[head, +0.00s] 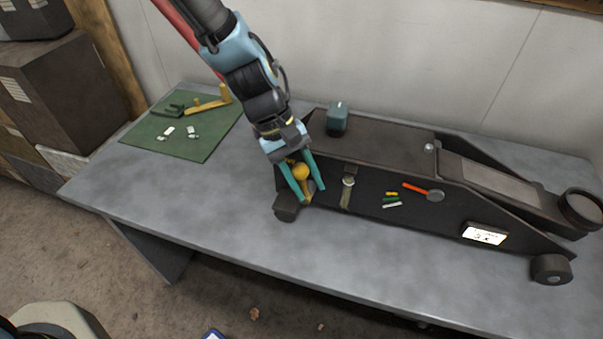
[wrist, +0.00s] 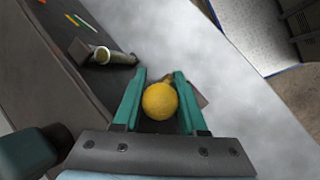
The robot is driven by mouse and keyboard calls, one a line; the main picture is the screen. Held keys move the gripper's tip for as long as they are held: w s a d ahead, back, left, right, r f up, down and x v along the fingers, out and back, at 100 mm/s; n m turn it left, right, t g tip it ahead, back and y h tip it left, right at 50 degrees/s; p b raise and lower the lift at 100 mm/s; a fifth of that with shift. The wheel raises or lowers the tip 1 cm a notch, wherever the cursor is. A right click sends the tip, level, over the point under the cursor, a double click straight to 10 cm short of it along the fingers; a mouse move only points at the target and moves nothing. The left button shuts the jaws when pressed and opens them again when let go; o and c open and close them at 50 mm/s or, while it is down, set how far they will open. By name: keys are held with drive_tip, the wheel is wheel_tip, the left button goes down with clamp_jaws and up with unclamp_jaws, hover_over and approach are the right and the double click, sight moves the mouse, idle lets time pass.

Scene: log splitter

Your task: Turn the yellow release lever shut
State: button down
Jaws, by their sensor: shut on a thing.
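The yellow release lever (head: 301,171) is on the left end of the dark jack-like log splitter body (head: 330,183). Its round yellow knob (wrist: 160,101) sits between the two teal fingers of my gripper (wrist: 157,95) in the wrist view. In the head view, my gripper (head: 306,190) reaches down with a finger on each side of the lever. The fingers are shut on it. Part of the lever is hidden by the fingers, and I cannot tell its exact angle.
Beside the lever, a second metal fitting (head: 347,183) sits on the side. A red-handled part (head: 418,188) lies further right. A green mat (head: 190,128) with small parts lies at the left. The grey table (head: 200,220) is clear in front.

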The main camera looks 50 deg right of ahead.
drive_tip(key=shift+s+d+t+p, duration=0.15)
drive_tip(key=shift+s+t+p, duration=0.3)
drive_tip(key=shift+t, duration=0.25)
drive_tip(key=shift+c, duration=2.3)
unclamp_jaws()
drive_tip(key=shift+w, duration=0.1)
drive_tip(key=b+v, duration=0.2)
drive_tip(key=v, duration=0.8)
drive_tip(key=shift+d+r, duration=0.15)
drive_tip(key=shift+r, duration=0.2)
